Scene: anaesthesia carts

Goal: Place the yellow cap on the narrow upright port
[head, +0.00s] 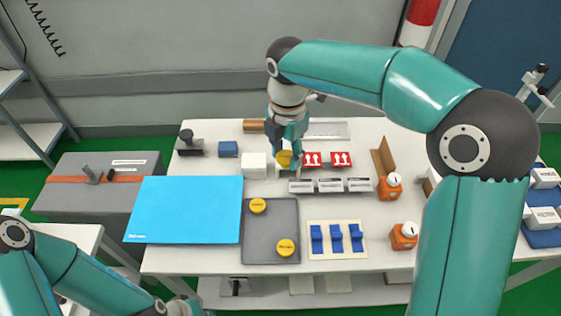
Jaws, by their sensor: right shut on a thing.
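My right gripper (288,160) is shut on a yellow cap (284,158) above the back middle of the white table, just right of a white block (254,166). The fingers hide part of the cap. Two more yellow caps, one (258,205) at the upper left and one (286,247) at the lower right, lie on a dark grey tray (260,229). I cannot make out the narrow upright port; the gripper may hide it. My left arm comes in at the bottom left, and its fingers are out of view.
Two red boxes with white arrows (312,160) stand just right of the gripper, with a row of grey-white blocks (330,185) in front. A blue sheet (187,209), blue clips (336,239) and orange pieces (390,187) also occupy the table (200,263).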

